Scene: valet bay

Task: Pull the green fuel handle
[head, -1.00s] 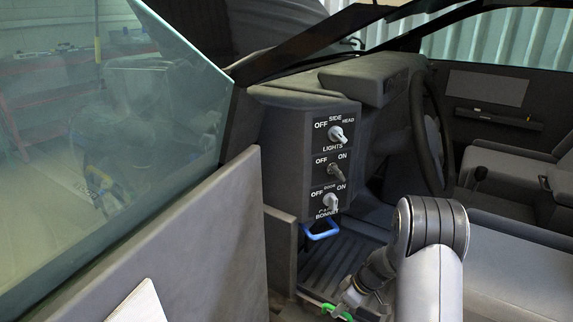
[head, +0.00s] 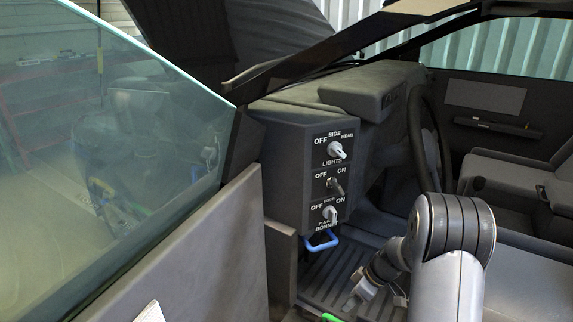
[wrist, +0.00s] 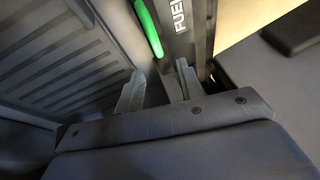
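The green fuel handle (wrist: 149,28) is a rounded bar in the wrist view, beside a dark strip marked with the letters FUE (wrist: 180,15). Its lower end is just ahead of the gap between my fingertips. In the head view only a bit of the green handle (head: 331,318) shows at the bottom edge. My gripper (wrist: 160,70) is open, its two fingers apart with nothing between them. It also shows low in the head view (head: 374,301), right of the handle and over the footwell, partly hidden by my arm.
A switch panel (head: 318,185) with three knobs stands left of the steering wheel (head: 428,140). A blue handle (head: 321,241) hangs below it. The open door's grey panel (head: 180,235) and glass are on the left. Seats are on the right. The ribbed footwell floor (head: 330,272) is clear.

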